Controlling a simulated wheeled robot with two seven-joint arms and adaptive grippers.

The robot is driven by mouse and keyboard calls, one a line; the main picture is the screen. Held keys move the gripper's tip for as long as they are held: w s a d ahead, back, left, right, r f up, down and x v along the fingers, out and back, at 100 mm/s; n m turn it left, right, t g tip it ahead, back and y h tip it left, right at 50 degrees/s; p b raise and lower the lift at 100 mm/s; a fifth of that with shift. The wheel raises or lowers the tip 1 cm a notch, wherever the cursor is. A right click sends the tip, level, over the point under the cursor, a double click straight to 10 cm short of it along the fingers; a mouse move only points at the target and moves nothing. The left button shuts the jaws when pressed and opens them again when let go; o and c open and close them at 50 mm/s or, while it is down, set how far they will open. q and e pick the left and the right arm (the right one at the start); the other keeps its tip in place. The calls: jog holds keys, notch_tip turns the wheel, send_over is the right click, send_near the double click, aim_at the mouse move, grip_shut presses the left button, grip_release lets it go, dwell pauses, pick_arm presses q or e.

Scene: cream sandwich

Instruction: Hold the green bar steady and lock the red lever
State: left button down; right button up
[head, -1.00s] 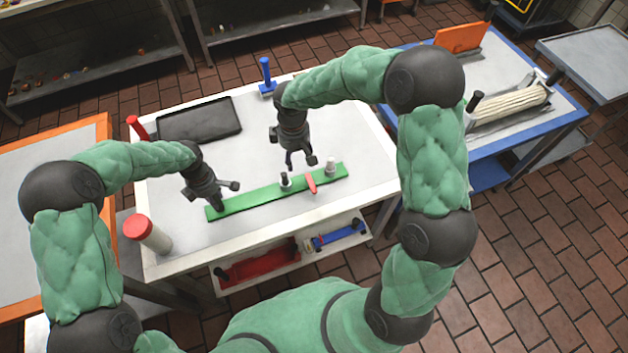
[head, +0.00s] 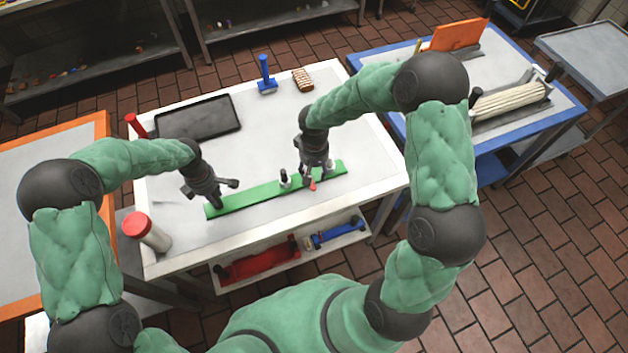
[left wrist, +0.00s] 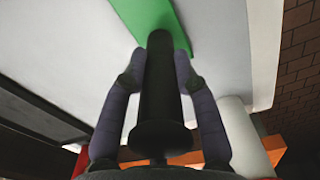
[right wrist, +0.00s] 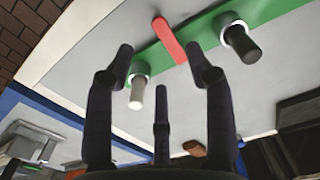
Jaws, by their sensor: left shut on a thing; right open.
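The green bar (head: 255,195) lies flat along the front of the white-topped table. My left gripper (head: 222,196) is shut on the black upright handle (left wrist: 158,90) at the bar's left end; the left wrist view shows its fingers on either side of the handle. The red lever (head: 312,186) is a short flat strip on the right half of the bar, and it also shows in the right wrist view (right wrist: 168,40). My right gripper (right wrist: 160,58) is open and empty above the lever, its fingers spread around the lever's near end. I cannot tell if they touch it.
A black-topped peg (right wrist: 240,42) and a white-topped peg (right wrist: 137,92) stand on the bar either side of the lever. A black tray (head: 200,118), a blue stamp-like tool (head: 265,85) and a brown bar (head: 303,80) lie behind. A red-capped jar (head: 147,232) stands front left.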

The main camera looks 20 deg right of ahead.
aim_at(314, 184)
notch_tip(314, 184, down, 7)
jog(key=shift+f, duration=0.1)
dwell(0.4)
grip_shut()
